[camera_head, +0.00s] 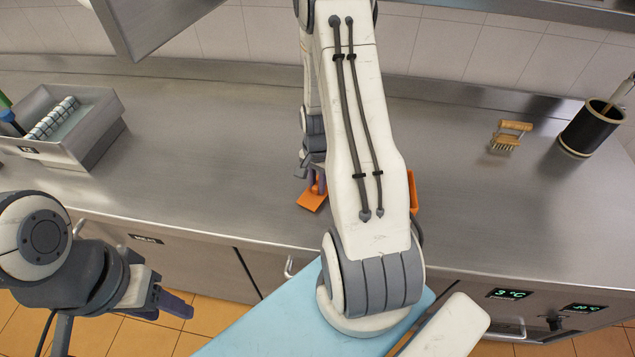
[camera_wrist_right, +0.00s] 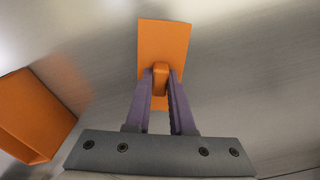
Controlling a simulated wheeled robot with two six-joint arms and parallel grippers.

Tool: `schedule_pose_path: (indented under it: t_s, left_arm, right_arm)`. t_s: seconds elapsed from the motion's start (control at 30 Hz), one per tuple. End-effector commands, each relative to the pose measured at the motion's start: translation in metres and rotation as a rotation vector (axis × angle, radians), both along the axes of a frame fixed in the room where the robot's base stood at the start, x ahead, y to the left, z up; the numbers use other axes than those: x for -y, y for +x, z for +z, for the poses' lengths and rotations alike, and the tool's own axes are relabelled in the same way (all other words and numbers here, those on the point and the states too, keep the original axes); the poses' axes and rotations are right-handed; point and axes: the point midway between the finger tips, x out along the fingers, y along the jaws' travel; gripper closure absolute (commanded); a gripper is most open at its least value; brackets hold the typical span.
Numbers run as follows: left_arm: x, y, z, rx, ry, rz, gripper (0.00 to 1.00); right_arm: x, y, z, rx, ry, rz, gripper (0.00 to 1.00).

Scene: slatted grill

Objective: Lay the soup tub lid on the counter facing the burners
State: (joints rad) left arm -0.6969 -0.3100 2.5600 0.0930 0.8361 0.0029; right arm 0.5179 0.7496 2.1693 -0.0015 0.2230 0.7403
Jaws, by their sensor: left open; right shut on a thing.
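The orange square soup tub lid (camera_head: 311,200) is at the counter's (camera_head: 230,150) front part, left of my right arm. My right gripper (camera_wrist_right: 161,72) is shut on the lid's small handle, and the lid (camera_wrist_right: 165,32) extends beyond the purple fingertips. I cannot tell whether the lid touches the counter. The orange soup tub (camera_wrist_right: 30,115) stands apart at the left in the right wrist view; in the head view only an edge of the tub (camera_head: 413,190) shows behind my arm. My left gripper (camera_head: 172,306) is open and empty, low in front of the counter. No burners are in view.
A grey metal bin (camera_head: 95,145) with a striped roll stands at the counter's left.

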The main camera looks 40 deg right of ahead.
Motion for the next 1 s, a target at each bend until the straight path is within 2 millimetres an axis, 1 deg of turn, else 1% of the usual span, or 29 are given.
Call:
schedule_pose_path:
  t_s: [0.1, 0.33, 0.47, 0.5, 0.53, 0.57, 0.83, 0.9, 0.93, 1.0]
  left_arm:
    - [0.0, 0.0, 0.003, 0.0, 0.0, 0.0, 0.5]
    - [0.0, 0.0, 0.002, 0.0, 0.0, 0.0, 0.5]
    - [0.0, 0.0, -0.002, 0.0, 0.0, 0.0, 0.5]
    - [0.0, 0.0, 0.0, 0.0, 0.0, 0.0, 0.5]
    - [0.0, 0.0, 0.0, 0.0, 0.0, 0.0, 0.5]
    - [0.0, 0.0, 0.0, 0.0, 0.0, 0.0, 0.5]
    - [0.0, 0.0, 0.001, 0.0, 0.0, 0.0, 0.5]
    - [0.0, 0.0, 0.005, 0.0, 0.0, 0.0, 0.5]
    - [0.0, 0.0, 0.001, 0.0, 0.0, 0.0, 0.5]
    - [0.0, 0.0, -0.002, 0.0, 0.0, 0.0, 0.5]
  right_arm:
    - [0.0, 0.0, -0.006, 0.0, 0.0, 0.0, 1.0]
    - [0.0, 0.0, -0.007, 0.001, -0.001, 0.0, 1.0]
    - [0.0, 0.0, -0.011, 0.0, 0.0, 0.0, 1.0]
    - [0.0, 0.0, -0.01, 0.001, -0.001, 0.0, 0.67]
    - [0.0, 0.0, -0.01, 0.001, -0.001, 0.0, 0.56]
    - [0.0, 0.0, -0.01, 0.001, -0.001, 0.0, 0.49]
    - [0.0, -0.001, -0.009, 0.0, 0.0, 0.0, 0.49]
    - [0.0, -0.001, -0.004, 0.0, 0.0, 0.0, 0.49]
    - [0.001, 0.0, -0.004, 0.003, -0.001, 0.0, 0.49]
    - [0.001, 0.001, 0.003, 0.004, -0.003, 0.0, 0.49]
